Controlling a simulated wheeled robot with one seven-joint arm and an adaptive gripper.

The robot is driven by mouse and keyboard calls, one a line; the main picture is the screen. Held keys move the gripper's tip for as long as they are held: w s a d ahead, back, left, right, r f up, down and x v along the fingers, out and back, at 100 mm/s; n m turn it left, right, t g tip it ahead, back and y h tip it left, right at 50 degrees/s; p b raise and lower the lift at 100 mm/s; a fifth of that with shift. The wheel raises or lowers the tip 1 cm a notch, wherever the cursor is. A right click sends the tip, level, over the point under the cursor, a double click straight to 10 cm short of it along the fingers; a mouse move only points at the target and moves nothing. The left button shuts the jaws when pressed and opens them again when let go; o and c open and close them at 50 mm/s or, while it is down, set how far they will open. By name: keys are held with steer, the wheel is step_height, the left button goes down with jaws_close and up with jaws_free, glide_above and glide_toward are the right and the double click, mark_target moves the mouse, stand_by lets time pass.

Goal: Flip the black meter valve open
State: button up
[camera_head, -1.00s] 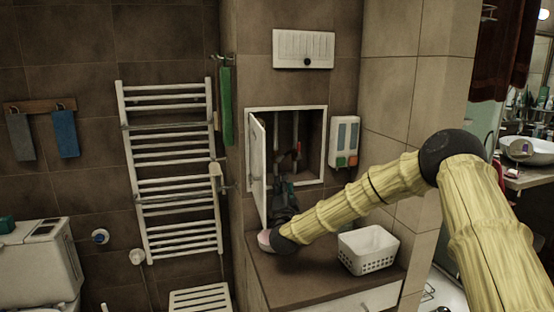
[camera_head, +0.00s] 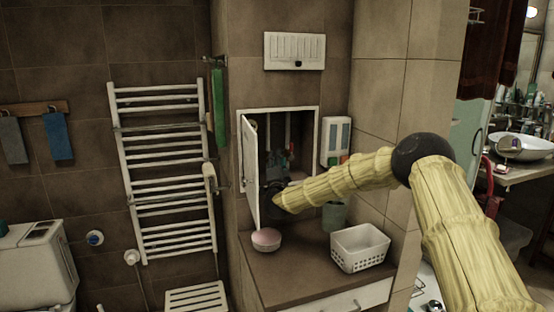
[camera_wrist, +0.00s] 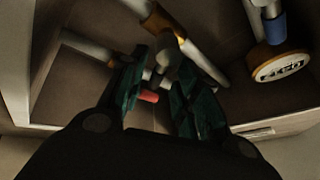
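The open wall cabinet (camera_head: 278,111) holds pipes and valves. In the wrist view a meter (camera_wrist: 280,68) with a brass rim and white label hangs at the right. A dark grey valve piece (camera_wrist: 168,70) sits on a pipe between my fingertips, near a red handle (camera_wrist: 148,96). I cannot tell for sure that the dark piece is the black meter valve. My gripper (camera_wrist: 160,82) is open, its green-black fingers on either side of these fittings; contact is unclear.
The white cabinet door (camera_head: 251,175) stands open left of my gripper. Below, a counter (camera_head: 300,275) carries a pink bowl (camera_head: 267,239), a grey-green cup (camera_head: 334,216) and a white basket (camera_head: 360,248). A soap dispenser (camera_head: 336,140) is on the wall to the right.

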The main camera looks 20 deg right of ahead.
steer(key=shift+r, duration=0.25)
steer(key=shift+w+f, duration=0.4)
steer(key=shift+s+r, duration=0.2)
jaws_close()
